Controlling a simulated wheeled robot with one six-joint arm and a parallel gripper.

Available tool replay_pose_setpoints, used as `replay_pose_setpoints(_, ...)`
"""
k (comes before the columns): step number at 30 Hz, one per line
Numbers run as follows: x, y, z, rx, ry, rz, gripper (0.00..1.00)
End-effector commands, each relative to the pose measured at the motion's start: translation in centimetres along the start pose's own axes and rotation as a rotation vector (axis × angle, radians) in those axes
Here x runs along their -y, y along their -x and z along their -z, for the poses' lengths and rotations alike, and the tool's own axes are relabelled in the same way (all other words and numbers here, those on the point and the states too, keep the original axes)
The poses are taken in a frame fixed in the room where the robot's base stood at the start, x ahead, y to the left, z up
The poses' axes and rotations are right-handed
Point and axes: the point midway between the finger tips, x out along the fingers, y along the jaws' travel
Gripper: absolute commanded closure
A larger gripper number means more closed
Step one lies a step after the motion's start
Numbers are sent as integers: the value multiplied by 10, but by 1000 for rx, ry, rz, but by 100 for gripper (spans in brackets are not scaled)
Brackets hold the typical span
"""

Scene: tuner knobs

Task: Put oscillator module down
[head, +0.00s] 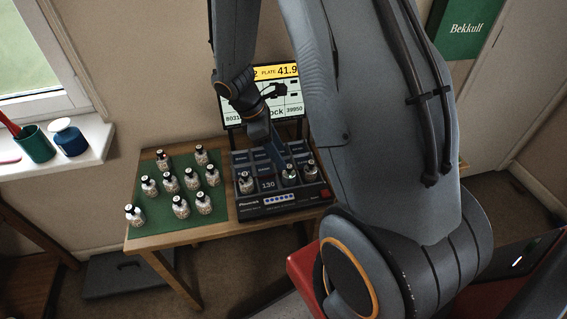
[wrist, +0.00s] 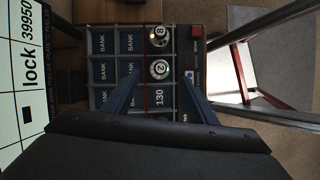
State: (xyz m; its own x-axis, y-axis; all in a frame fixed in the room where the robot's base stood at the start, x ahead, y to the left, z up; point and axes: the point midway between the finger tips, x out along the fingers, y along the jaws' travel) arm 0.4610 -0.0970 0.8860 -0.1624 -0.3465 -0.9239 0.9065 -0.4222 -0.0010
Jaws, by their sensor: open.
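The modules are small bottle-like pieces with dark tops; I cannot tell which is the oscillator module. Three stand in the dark tuner unit (head: 285,208): a left one (head: 246,184), a middle one (head: 290,175) and a right one (head: 309,171). In the wrist view, a module marked 2 (wrist: 160,70) and one marked 8 (wrist: 158,36) stand upright in slots. My gripper (wrist: 161,82) is open, its blue fingers apart on either side near module 2, holding nothing visible. In the head view my gripper (head: 279,160) is over the unit. The third module is hidden in the wrist view.
Several more modules (head: 170,183) stand on a green mat (head: 150,210) at the left of the wooden table. A screen (head: 290,105) rises behind the unit. Empty BANK slots (wrist: 102,43) lie beside the modules.

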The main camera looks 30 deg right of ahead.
Motion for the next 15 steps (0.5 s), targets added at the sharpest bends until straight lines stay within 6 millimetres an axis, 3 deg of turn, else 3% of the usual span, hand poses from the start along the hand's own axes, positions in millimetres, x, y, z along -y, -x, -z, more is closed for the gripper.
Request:
replay_pose_setpoints(3,-1,17,1,-2,-1,-3,48)
replay_pose_setpoints(10,2,35,0,-10,-20,0,48)
replay_pose_setpoints(15,29,57,1,-101,-227,9,48)
